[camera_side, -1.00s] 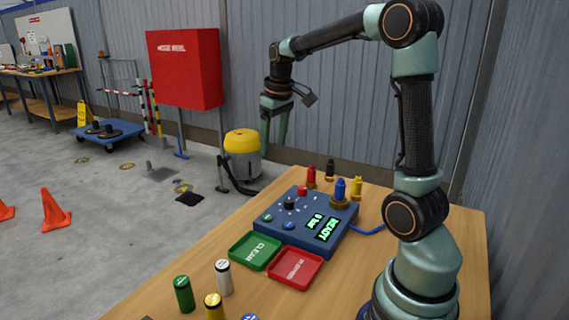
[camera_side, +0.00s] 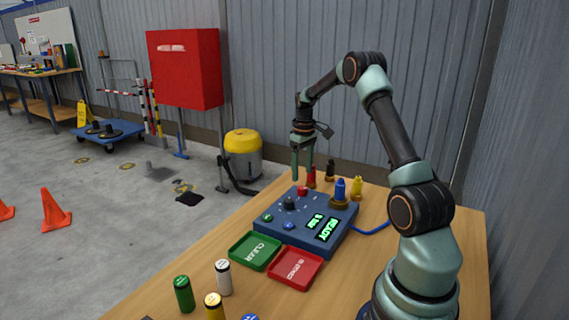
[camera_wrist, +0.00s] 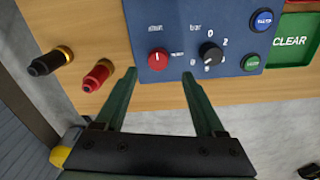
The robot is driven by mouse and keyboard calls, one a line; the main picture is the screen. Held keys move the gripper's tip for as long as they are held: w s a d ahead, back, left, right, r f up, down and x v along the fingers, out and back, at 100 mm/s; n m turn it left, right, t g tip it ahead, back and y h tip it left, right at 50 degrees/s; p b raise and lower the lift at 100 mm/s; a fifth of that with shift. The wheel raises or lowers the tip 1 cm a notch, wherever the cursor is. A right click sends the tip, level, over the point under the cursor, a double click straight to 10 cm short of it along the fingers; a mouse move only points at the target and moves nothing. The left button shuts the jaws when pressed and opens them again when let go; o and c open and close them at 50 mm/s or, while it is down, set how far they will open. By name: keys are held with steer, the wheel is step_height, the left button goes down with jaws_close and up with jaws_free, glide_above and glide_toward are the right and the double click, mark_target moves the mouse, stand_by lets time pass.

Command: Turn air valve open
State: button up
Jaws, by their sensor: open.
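The blue panel box (camera_side: 268,207) stands on the table and bears a small red knob (camera_side: 302,190), the likely air valve. In the wrist view the red knob (camera_wrist: 158,57) has a white mark pointing up toward one of two small labels, too blurred to read surely. My gripper (camera_side: 302,178) points down above the red knob at the panel's back edge. Its fingers are open and empty. In the wrist view my gripper (camera_wrist: 160,73) has its tips spread to either side of the red knob, which shows just past them. I see no contact.
A black dial (camera_wrist: 208,52) marked in bar sits close to the right fingertip. Green (camera_side: 255,250) and red (camera_side: 294,268) trays lie in front. The lit display (camera_side: 327,228) reads READY.

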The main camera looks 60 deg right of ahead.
mark_target(302, 188)
step_height(302, 188, down, 6)
steer(key=shift+d+f, duration=0.1)
steer(key=shift+d, duration=0.05)
stand_by(0.3)
jaws_close()
